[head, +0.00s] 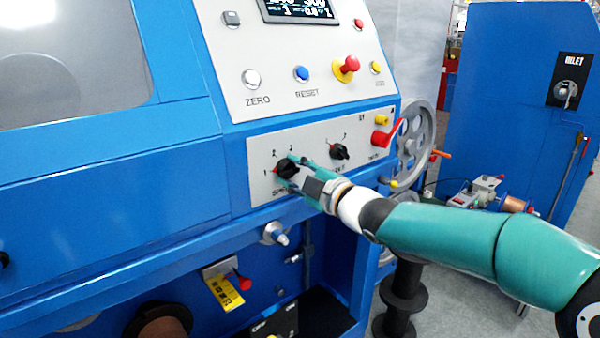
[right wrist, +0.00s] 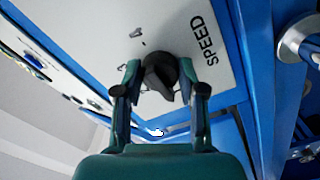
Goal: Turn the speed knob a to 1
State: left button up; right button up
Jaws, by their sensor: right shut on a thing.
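The black speed knob (head: 287,168) sits on the light control panel above the SPEED label, with the marks 1, 2 and 3 around its left and top. A small red mark shows at its left side, close to the 1. My right gripper (head: 296,171) reaches in from the right and is shut on the knob. In the right wrist view, the knob (right wrist: 160,73) stands between the two fingers of my right gripper (right wrist: 160,82), its narrow end toward the bottom of the picture. My left gripper is not in view.
Buttons line the panel above, including a red mushroom button (head: 347,68). A silver fitting (head: 274,233) sticks out below.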

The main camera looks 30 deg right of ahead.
jog(key=o, duration=1.1)
jog(key=shift+a, duration=0.15)
jog(key=shift+o, duration=0.2)
jog(key=shift+s, duration=0.1)
jog(key=s+d, duration=0.1)
jog(key=s, duration=1)
jog(key=shift+s, duration=0.35)
jog(key=shift+f, duration=0.15)
